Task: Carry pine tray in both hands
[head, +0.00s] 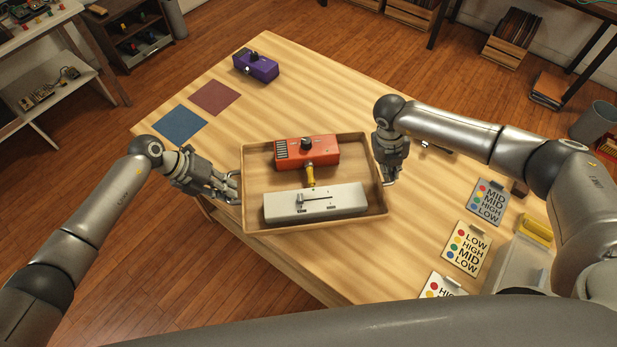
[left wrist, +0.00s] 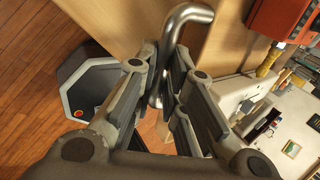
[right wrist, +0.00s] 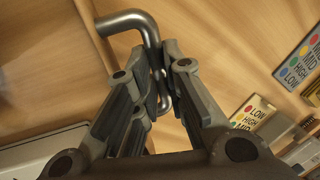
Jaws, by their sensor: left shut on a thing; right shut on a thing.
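The pine tray (head: 256,228) is a shallow wooden box near the middle of the head view, over the table. Inside it lie an orange box (head: 325,153) with a black knob, a yellow piece (head: 310,176) and a white box (head: 345,201) with a slider. My left gripper (head: 232,190) is shut on the tray's metal handle at the left end; the handle shows in the left wrist view (left wrist: 190,14). My right gripper (head: 388,176) is shut on the handle at the right end, which shows in the right wrist view (right wrist: 125,20). I cannot tell the tray's height above the table.
The wooden table (head: 330,85) has a purple box (head: 256,65), a maroon square (head: 215,97) and a blue square (head: 180,124) on its far left part. Colour-dot cards (head: 487,201) lie at the right near a pale bin (head: 510,262). The table behind the tray is mostly clear.

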